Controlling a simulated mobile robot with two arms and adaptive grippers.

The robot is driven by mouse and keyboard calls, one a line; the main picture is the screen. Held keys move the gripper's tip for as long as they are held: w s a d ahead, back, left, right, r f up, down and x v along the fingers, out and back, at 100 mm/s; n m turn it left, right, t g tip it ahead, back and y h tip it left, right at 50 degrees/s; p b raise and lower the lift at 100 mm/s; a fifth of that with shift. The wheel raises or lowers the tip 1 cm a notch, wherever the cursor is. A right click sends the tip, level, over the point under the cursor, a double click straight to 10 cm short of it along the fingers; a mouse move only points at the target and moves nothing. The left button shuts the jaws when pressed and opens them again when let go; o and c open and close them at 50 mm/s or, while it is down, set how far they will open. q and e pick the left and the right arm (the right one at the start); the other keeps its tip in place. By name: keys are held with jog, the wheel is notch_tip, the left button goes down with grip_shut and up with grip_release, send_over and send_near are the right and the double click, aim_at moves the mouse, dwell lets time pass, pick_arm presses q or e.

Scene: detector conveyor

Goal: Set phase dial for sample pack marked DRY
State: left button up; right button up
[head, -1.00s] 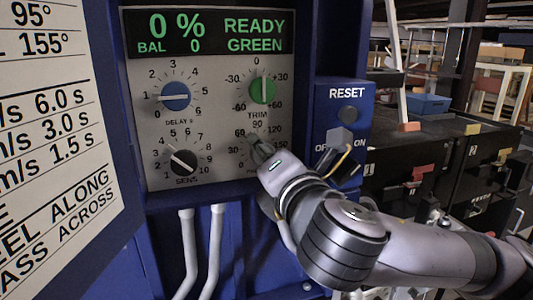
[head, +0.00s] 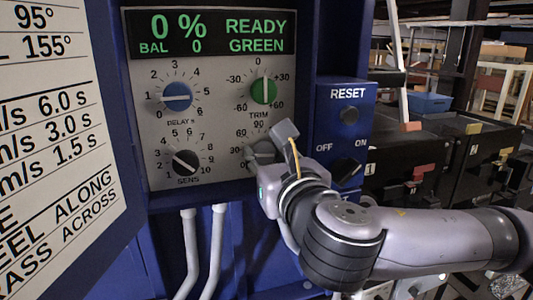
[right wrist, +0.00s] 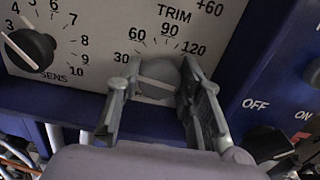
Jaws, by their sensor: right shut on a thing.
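The phase dial (right wrist: 158,80) is a grey knob at the lower right of the panel, ringed by marks 30, 60, 90 and 120 in the right wrist view. A pale bar crosses it, nearly level and dipping to the right; which end points is unclear. My right gripper (right wrist: 158,92) is shut on the dial, one finger on each side. In the head view the gripper (head: 262,152) partly covers the dial and its scale. The chart (head: 55,170) at left shows 95°, 155° and several times; its row names are cut off. My left gripper is out of view.
The display (head: 210,32) reads 0 %, READY GREEN, BAL 0. Nearby are the blue delay knob (head: 176,96), green trim knob (head: 263,91) and black sens knob (head: 186,162). Right of the dial are the RESET button (head: 348,115) and the black OFF/ON switch (head: 345,170).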

jog(key=n, duration=0.3)
jog(key=shift+f+n, duration=0.2)
jog(key=shift+n, duration=0.2)
jog(key=shift+a+f+n, duration=0.1)
jog(key=shift+n, duration=1.5)
jog(key=o, duration=1.2)
jog(key=shift+s+r, duration=0.15)
jog(key=shift+r, duration=0.05)
jog(key=v, duration=0.7)
jog(key=shift+s, duration=0.1)
